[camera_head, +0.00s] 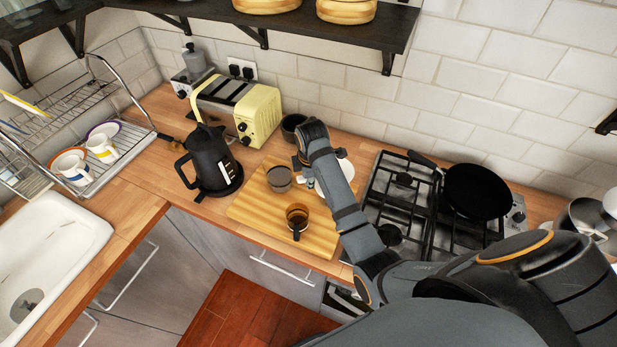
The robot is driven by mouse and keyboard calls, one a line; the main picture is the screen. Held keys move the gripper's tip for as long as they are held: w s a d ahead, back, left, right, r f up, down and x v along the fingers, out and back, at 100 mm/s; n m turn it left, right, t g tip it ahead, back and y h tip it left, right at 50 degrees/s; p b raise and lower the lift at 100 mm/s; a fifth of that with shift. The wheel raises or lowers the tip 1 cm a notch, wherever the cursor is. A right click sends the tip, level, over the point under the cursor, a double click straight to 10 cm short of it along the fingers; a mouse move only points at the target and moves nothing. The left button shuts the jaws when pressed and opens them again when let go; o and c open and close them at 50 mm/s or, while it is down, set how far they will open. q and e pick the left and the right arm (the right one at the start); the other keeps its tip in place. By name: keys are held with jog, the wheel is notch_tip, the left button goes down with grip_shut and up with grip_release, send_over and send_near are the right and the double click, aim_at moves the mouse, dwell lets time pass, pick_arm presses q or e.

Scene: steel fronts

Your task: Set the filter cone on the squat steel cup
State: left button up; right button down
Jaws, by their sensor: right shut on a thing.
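A squat grey steel cup (279,178) stands on the wooden board (250,212), towards its back left. My right gripper (304,172) is just right of the cup, pointing down and partly hidden by its own wrist. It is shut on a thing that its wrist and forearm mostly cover. A white rounded piece (346,169) shows right of the forearm, and a little white shows by the fingers; this looks like the filter cone, but its shape is not clear. My left gripper is out of view.
A dark brown glass mug (297,217) stands on the board, in front of the cup. A black kettle (209,162) stands left, a cream toaster (238,107) and a dark cup (292,126) behind. The gas hob (398,207) with a black pan (477,190) lies right.

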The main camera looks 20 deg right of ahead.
jog(key=shift+f, duration=0.35)
jog(key=c, duration=1.1)
grip_release()
jog(key=v, duration=0.7)
jog(key=shift+r, duration=0.25)
